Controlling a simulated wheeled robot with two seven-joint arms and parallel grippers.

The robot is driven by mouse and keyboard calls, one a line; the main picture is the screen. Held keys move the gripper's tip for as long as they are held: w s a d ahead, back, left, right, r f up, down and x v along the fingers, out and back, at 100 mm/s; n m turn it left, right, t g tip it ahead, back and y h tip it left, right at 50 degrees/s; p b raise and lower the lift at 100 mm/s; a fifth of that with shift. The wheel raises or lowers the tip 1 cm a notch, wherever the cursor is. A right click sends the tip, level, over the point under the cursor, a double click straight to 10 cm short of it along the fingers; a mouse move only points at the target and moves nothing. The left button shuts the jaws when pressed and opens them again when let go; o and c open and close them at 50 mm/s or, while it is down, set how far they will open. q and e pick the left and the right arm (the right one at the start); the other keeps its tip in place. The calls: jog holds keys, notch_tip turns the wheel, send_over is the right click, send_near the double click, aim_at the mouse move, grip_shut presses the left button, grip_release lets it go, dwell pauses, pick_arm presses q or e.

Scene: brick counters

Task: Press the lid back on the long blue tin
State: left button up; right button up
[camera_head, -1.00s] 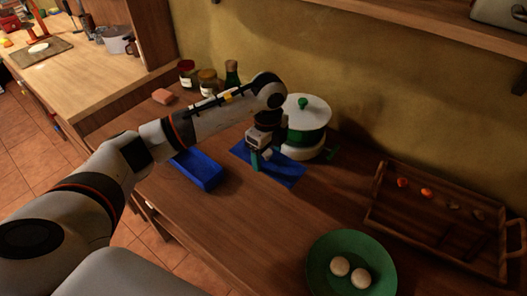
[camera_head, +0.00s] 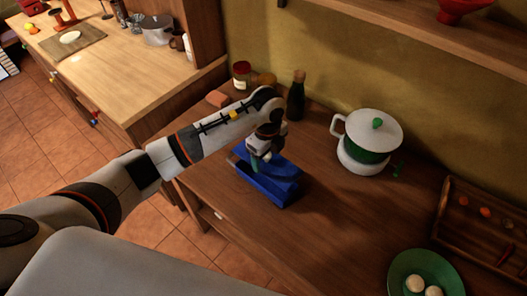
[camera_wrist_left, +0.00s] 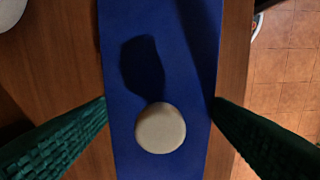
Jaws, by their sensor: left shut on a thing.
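The long blue tin (camera_head: 263,189) stands on the wooden counter near its front edge. The flat blue lid (camera_head: 287,169) is over the tin, and from the head view I cannot tell whether it touches the rim. In the wrist view the lid (camera_wrist_left: 160,70) runs lengthwise with a round cream knob (camera_wrist_left: 160,128) on top. My left gripper (camera_head: 257,163) points down over the lid. Its green fingers (camera_wrist_left: 160,125) stand on both sides of the lid and are shut on it. My right gripper is not in view.
A white and green lidded pot (camera_head: 368,143) stands to the right. A dark bottle (camera_head: 297,97), a red-lidded jar (camera_head: 241,75) and a pinkish block (camera_head: 217,98) are behind. A green plate (camera_head: 400,264) and wooden tray (camera_head: 477,230) are at right. Counter between tin and plate is clear.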

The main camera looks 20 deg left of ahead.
pick_arm(q)
jog(key=shift+a+f, duration=0.15)
jog(key=shift+f, duration=0.25)
notch_tip(320, 180, down, 2)
jog(key=shift+f+b, duration=0.1)
jog(key=shift+b, duration=0.95)
notch_tip(320, 180, down, 3)
jog(key=shift+f+b, duration=0.15)
jog(key=shift+b, duration=1.1)
jog(key=shift+f, duration=0.1)
jog(key=shift+f, duration=0.3)
